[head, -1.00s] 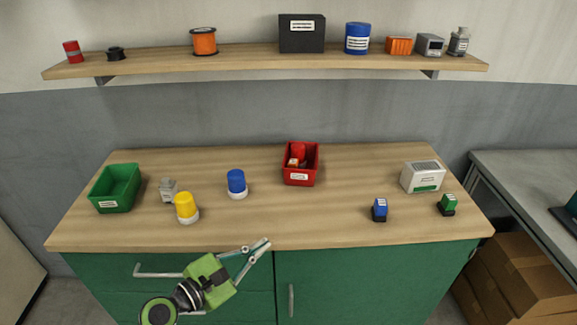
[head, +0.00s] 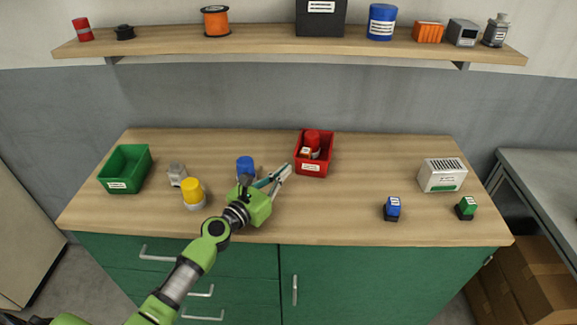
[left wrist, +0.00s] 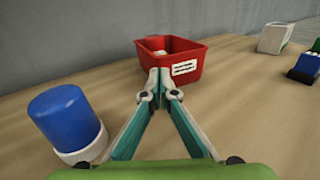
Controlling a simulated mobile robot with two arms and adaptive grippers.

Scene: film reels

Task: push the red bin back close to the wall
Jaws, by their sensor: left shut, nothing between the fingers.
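The red bin (head: 328,147) stands upright near the back edge of the wooden counter, with a white label on its front and a red item and a smaller light item inside. It also shows in the left wrist view (left wrist: 192,55), straight ahead of the fingers. My left gripper (head: 287,168) is shut and empty, its fingertips pointing at the bin's front left side. In the left wrist view the closed fingertips overlap the bin's front near its label; whether they touch it I cannot tell. My right gripper is not seen.
A blue-capped jar (head: 245,165) stands just behind and left of my left gripper. A yellow-capped jar (head: 193,192), a grey object (head: 177,173) and a green bin (head: 145,157) are further left. The grey wall (head: 240,98) rises behind the counter.

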